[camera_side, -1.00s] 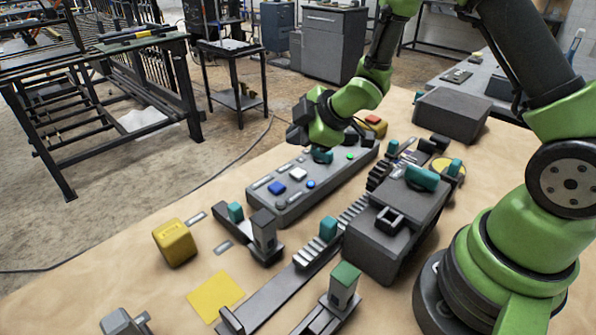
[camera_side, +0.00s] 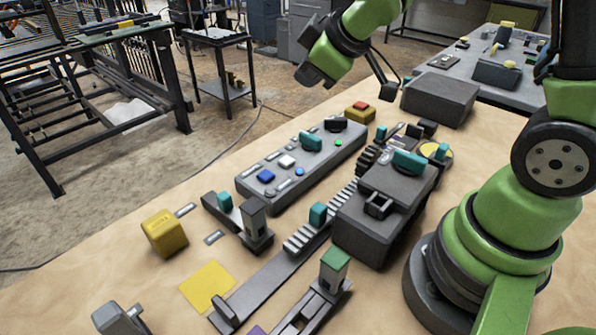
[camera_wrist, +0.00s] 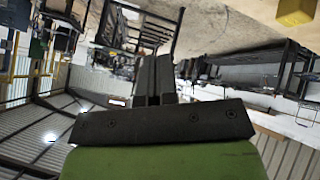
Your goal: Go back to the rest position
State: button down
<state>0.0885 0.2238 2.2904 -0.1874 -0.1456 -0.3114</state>
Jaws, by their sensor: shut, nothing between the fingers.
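My gripper (camera_side: 313,76) hangs high in the air beyond the far end of the grey control panel (camera_side: 300,165), touching nothing. In the wrist view my gripper (camera_wrist: 155,75) shows its two dark fingers side by side, shut with nothing between them. The panel carries a blue button (camera_side: 266,176), a white button (camera_side: 287,162), a teal knob (camera_side: 311,141) and a lit green lamp (camera_side: 338,143). The wrist view looks out into the workshop, tilted over, and not at the panel.
A toothed rack (camera_side: 303,240) with a teal block runs beside a dark grey housing (camera_side: 385,215). A yellow block (camera_side: 165,233) and a yellow square (camera_side: 207,286) are at the left. A red-topped yellow box (camera_side: 360,112) and a dark box (camera_side: 440,101) stand at the back.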

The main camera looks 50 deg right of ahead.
jog(key=s+a+r+m, duration=0.1)
jog(key=s+r+m, duration=0.2)
jog(key=s, duration=0.3)
jog(key=s+a+r+m+g+y, duration=0.1)
jog(key=s+a+r+m, duration=0.1)
jog(key=s, duration=0.4)
jog(key=s+a+r+m+y, duration=0.1)
jog(key=s+a+r+m, duration=0.1)
jog(key=s, duration=0.5)
jog(key=r+m, duration=0.1)
jog(key=m, duration=0.1)
jog(key=shift+a+r+m, duration=0.15)
jog(key=shift+r+m, duration=0.15)
dwell(2.1)
